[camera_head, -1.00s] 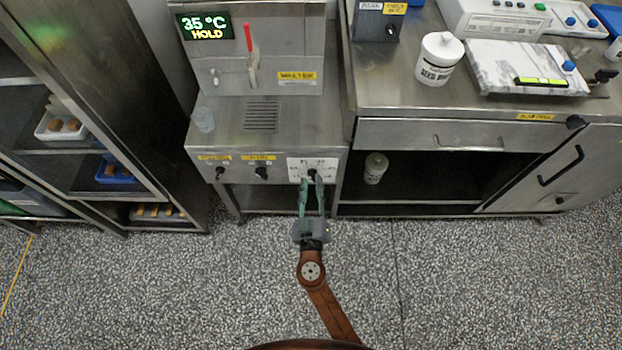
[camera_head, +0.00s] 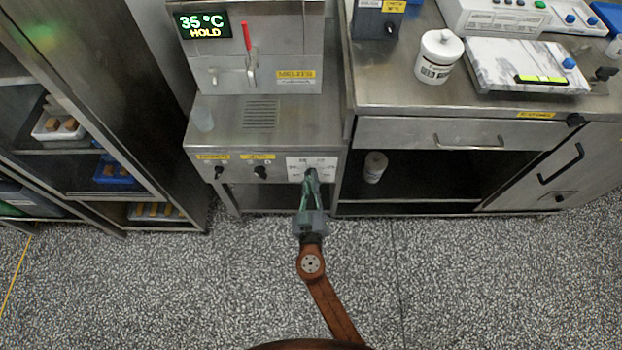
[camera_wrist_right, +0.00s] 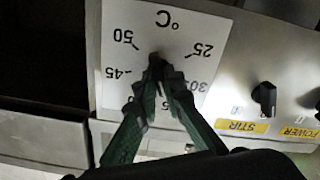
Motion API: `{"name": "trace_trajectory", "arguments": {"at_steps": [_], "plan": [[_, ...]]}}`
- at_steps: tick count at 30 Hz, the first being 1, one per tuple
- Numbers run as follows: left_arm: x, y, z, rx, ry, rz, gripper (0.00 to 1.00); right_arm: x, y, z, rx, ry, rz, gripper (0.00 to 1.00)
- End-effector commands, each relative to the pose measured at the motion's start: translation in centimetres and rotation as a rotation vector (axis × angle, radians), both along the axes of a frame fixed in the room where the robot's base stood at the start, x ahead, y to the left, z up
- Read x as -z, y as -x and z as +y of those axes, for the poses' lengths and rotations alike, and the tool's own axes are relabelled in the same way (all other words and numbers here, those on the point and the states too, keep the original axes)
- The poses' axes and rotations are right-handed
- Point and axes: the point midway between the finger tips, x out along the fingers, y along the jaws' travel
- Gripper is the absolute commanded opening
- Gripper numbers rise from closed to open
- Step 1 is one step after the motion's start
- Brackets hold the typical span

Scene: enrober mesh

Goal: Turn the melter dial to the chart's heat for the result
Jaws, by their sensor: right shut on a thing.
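The melter (camera_head: 222,135) is a steel machine with a green display (camera_head: 203,25) reading 35 °C HOLD. Its dial sits on a white scale plate (camera_head: 327,162) at the right of the front panel. In the right wrist view the scale plate (camera_wrist_right: 180,22) appears upside down, with 25, 30, 45, 50 and °C legible. My right gripper (camera_head: 311,178) is shut on the dial; its fingers (camera_wrist_right: 158,70) meet at the plate's middle in the wrist view. The dial itself and its pointer are mostly hidden by the fingers. My left gripper is not in view.
Two black knobs sit left of the dial: the stir knob (camera_head: 261,172) and the power knob (camera_head: 219,172). A rack (camera_head: 150,170) with trays stands at the left. A steel bench (camera_head: 400,95) with a white jar (camera_head: 438,57) stands at the right. The floor in front is clear.

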Motion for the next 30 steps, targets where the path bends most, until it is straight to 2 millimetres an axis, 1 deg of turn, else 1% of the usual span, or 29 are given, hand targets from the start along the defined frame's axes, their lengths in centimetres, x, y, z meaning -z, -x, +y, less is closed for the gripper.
{"name": "trace_trajectory", "arguments": {"at_steps": [8,14,20,24,30], "plan": [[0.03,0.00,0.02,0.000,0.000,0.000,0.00,0.06,0.02,0.02,-0.001,0.010,0.000,0.00],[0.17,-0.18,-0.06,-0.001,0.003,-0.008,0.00,0.14,0.02,0.08,-0.002,0.074,0.001,0.00],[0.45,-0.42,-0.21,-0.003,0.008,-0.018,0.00,0.21,0.03,0.14,-0.002,0.214,0.001,0.00],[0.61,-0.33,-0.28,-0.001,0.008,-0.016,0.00,0.16,0.02,0.21,-0.002,0.339,0.000,0.00],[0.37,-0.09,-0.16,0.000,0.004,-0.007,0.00,0.21,0.03,0.27,-0.002,0.518,0.000,0.00]]}}
